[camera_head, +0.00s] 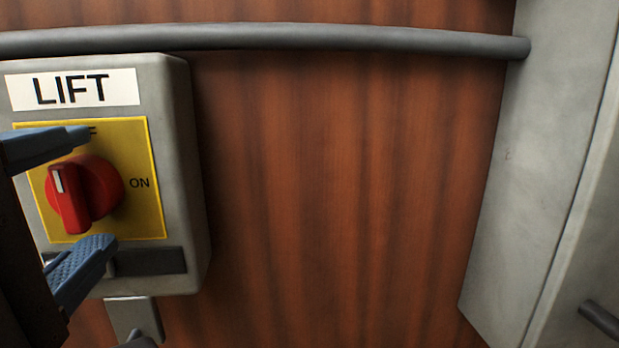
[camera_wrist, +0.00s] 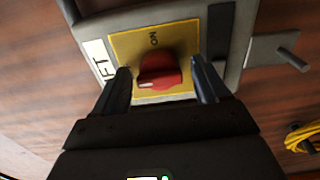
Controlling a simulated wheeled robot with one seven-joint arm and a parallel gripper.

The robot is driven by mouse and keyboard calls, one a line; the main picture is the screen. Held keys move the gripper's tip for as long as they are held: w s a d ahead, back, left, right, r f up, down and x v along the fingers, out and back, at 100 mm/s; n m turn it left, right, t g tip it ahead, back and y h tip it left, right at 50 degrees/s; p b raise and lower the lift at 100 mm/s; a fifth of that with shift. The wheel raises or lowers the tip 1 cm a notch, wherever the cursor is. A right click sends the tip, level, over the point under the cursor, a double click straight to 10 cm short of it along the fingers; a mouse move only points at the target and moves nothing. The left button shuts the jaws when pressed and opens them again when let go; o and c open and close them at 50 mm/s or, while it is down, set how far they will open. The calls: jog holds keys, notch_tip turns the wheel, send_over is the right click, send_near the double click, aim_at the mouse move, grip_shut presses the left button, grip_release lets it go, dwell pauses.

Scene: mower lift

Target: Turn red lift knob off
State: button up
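The red lift knob (camera_head: 82,192) sits on a yellow plate (camera_head: 148,215) on the grey lift box. Its white mark points up and slightly left, roughly toward the top lettering, which a finger mostly hides; only an "F" shows. "ON" is printed to the knob's right. My gripper (camera_head: 84,192) is open, with one blue finger above the knob and one below. In the wrist view the knob (camera_wrist: 160,71) lies between the spread fingers of my gripper (camera_wrist: 160,72), with a gap on both sides. The white mark faces the LIFT label side.
The grey lift box (camera_head: 182,150) bears a white LIFT label (camera_head: 75,89). A grey pipe (camera_head: 300,37) runs above it along the wooden wall (camera_head: 330,200). A grey panel (camera_head: 545,150) stands at the right. A yellow cable (camera_wrist: 303,138) shows in the wrist view.

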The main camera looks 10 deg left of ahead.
jog(key=shift+s, duration=0.1)
jog(key=b+v, duration=0.1)
jog(key=v, duration=0.6)
jog(key=shift+s+d, duration=0.15)
jog(key=shift+s, duration=0.15)
